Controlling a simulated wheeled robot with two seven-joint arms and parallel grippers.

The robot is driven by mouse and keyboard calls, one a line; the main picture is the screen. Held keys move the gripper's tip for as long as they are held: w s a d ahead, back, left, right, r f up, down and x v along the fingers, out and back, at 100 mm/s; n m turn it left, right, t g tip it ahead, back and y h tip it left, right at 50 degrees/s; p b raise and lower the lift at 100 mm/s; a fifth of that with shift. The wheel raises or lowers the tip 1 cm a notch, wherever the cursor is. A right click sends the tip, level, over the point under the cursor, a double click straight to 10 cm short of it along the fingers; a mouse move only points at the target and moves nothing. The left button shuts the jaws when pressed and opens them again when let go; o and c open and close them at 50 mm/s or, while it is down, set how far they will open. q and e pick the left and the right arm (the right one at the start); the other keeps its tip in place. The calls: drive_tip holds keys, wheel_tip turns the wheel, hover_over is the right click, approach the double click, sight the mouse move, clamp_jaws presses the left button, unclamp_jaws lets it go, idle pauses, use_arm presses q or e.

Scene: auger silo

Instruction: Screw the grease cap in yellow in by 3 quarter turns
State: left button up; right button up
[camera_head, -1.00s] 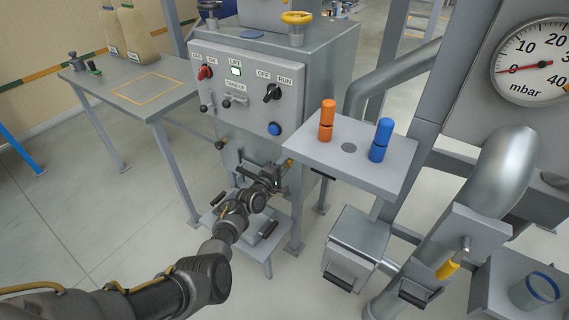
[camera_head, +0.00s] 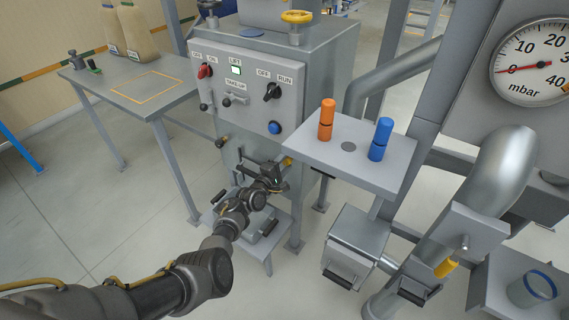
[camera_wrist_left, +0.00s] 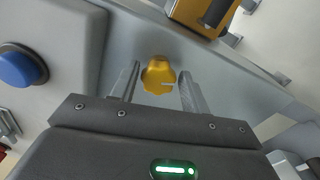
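The yellow grease cap (camera_wrist_left: 158,76) is a lobed knob with a pale mark on its face, on the grey cabinet side. In the left wrist view it sits between the tips of my left gripper (camera_wrist_left: 160,90), with a gap to each finger. The fingers are apart and nothing is gripped. In the head view my left gripper (camera_head: 279,170) is at the cabinet's lower front corner, close beside the small yellow cap (camera_head: 288,160). How deep the cap sits is not clear. My right gripper is not in view.
The control panel (camera_head: 246,88) with its blue button (camera_head: 274,128) is above the gripper. A grey shelf (camera_head: 320,157) with an orange cylinder (camera_head: 326,120) and a blue cylinder (camera_head: 381,139) is to the right. An orange-yellow block (camera_wrist_left: 205,14) is near the cap.

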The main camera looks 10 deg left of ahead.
use_arm(q)
drive_tip(key=shift+o, duration=1)
drive_tip(key=shift+s+a, duration=0.1)
drive_tip(key=shift+s, duration=0.05)
drive_tip(key=p+v, duration=0.3)
drive_tip(key=v, duration=0.7)
drive_tip(key=shift+s, duration=0.25)
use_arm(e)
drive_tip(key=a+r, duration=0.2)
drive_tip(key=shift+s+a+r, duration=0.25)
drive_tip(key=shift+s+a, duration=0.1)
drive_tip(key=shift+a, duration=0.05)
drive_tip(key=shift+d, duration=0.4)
